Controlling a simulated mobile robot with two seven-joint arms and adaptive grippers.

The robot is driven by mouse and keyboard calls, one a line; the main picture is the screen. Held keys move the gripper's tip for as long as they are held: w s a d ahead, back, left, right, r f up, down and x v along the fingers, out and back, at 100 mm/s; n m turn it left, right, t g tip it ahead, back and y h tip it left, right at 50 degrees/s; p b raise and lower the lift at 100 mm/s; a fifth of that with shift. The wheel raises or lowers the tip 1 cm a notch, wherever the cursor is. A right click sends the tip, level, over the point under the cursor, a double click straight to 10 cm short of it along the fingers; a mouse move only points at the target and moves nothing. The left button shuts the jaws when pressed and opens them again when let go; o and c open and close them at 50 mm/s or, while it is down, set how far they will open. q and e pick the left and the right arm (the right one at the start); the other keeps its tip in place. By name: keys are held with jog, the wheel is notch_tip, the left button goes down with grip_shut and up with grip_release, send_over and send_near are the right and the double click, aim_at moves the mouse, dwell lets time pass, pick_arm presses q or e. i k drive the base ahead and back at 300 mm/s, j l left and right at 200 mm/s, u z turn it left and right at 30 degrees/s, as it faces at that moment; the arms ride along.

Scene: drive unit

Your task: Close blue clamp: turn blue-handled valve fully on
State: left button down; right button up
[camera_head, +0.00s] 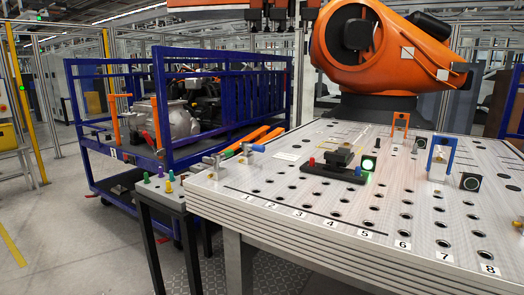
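A small clamp or valve with a blue handle (256,147) sits at the left corner of the perforated metal table (300,235). Its handle lies roughly level and points right. Just left of it is a similar silver fitting (211,161) with a green-tipped handle (230,153). The fittings are small, so I cannot tell exactly how far the blue handle is turned. Neither of my grippers is in view, and nothing is seen touching the handle.
A black block with a lit green button (368,164) stands mid-table. A blue bracket (441,157) stands at right, an orange bracket (400,126) behind. A small stand with coloured pegs (160,187) adjoins the left corner. A blue cart (175,105) and orange robot (380,50) stand behind.

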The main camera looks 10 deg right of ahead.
aim_at(246, 146)
jog(key=i+j+z, duration=0.1)
jog(key=z, duration=0.25)
jog(key=i+j+z, duration=0.15)
jog(key=z, duration=0.2)
jog(key=i+j+z, duration=0.1)
jog(key=z, duration=0.25)
jog(key=i+j+z, duration=0.1)
jog(key=j, duration=0.25)
jog(key=i+j+z, duration=0.15)
jog(key=j, duration=0.2)
jog(key=j+z, duration=0.1)
jog(key=j, duration=0.2)
